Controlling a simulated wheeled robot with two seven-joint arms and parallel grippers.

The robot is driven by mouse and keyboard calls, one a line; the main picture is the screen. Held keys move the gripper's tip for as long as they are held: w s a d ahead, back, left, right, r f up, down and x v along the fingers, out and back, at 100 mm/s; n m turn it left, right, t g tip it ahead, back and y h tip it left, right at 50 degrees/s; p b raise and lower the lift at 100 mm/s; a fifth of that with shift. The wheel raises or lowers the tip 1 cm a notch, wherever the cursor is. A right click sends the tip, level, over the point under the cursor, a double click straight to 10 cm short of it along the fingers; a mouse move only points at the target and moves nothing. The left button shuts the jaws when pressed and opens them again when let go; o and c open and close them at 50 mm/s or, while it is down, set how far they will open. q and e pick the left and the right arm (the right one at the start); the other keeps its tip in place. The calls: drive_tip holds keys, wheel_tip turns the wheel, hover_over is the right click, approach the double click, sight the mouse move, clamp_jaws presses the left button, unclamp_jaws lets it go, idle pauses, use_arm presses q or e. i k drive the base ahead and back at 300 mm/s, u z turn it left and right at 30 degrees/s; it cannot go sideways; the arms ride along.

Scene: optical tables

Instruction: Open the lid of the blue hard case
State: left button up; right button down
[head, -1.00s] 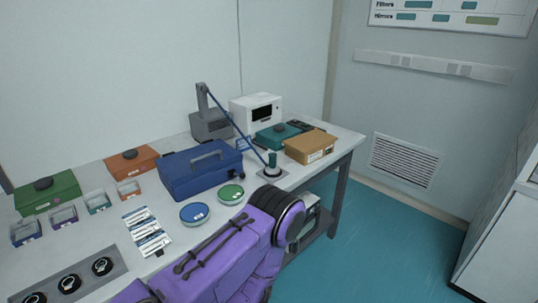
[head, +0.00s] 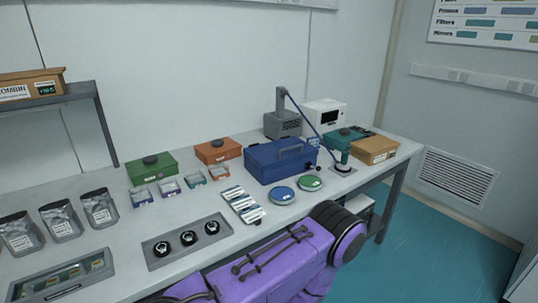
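The blue hard case (head: 281,164) stands on the grey table in the head view, right of the orange box. Its lid is down, with a handle on top. A purple arm of mine (head: 290,262) reaches along the table's front edge, in front of the case and apart from it. I cannot make out any gripper fingers in this view.
A blue round dish (head: 282,195) and a green round dish (head: 310,183) lie in front of the case. White labelled packs (head: 242,204) lie to its left. A grey lamp-like device (head: 283,122) stands behind it. Green (head: 151,169) and orange (head: 219,151) boxes stand left.

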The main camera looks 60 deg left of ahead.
sight(271, 155)
drive_tip(key=u, duration=1.25)
